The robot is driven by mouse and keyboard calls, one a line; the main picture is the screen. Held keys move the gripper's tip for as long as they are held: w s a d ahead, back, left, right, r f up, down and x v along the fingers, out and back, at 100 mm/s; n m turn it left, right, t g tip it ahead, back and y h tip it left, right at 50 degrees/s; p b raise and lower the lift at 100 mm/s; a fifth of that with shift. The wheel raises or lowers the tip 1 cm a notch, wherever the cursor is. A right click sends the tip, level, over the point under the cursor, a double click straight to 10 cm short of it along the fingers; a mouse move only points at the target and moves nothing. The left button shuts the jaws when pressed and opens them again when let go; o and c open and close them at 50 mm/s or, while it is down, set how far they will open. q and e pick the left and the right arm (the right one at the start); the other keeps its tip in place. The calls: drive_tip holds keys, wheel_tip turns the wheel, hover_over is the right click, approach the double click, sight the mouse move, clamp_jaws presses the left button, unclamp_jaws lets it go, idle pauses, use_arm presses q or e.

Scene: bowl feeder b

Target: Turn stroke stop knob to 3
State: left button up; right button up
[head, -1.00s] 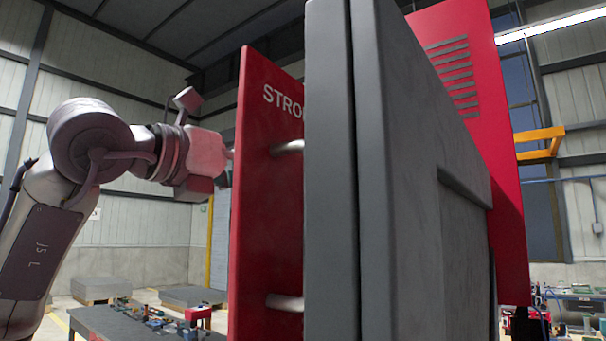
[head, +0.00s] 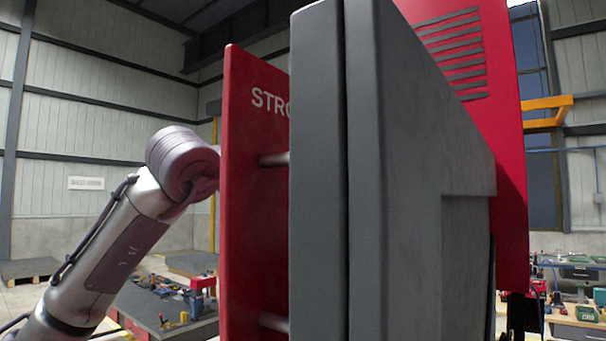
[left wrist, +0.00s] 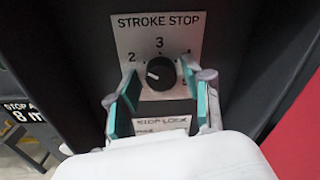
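The black stroke stop knob (left wrist: 160,73) is in the left wrist view, on a pale plate (left wrist: 152,28) lettered STROKE STOP. Its white pointer mark points left, toward just below the 2. The 3 is straight above the knob. The numbers on the right are partly covered by a finger. My left gripper (left wrist: 160,86) is open, with one teal finger pad to the left of the knob and one to the right. A gap shows on the left; I cannot tell whether the right pad touches. In the head view the red panel hides this gripper and the knob. My right gripper is not in view.
In the head view the red panel (head: 255,210) stands on rods beside a large grey machine body (head: 400,200). A workbench (head: 150,305) with small parts is behind at lower left.

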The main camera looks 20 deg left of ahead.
use_arm(q)
clamp_jaws()
drive_tip(key=shift+s+d+r+m+y+b, duration=0.1)
drive_tip(key=shift+m+b, duration=0.2)
drive_tip(key=shift+m, duration=1.55)
drive_tip(key=shift+w+f+m+y+b, duration=0.1)
drive_tip(key=shift+m+b, duration=0.2)
drive_tip(key=shift+m, duration=1.6)
drive_tip(key=shift+s+d+r+m+y+b, duration=0.1)
drive_tip(key=shift+m+b, duration=0.2)
drive_tip(key=shift+m, duration=1.55)
drive_tip(key=shift+o, duration=1.6)
unclamp_jaws()
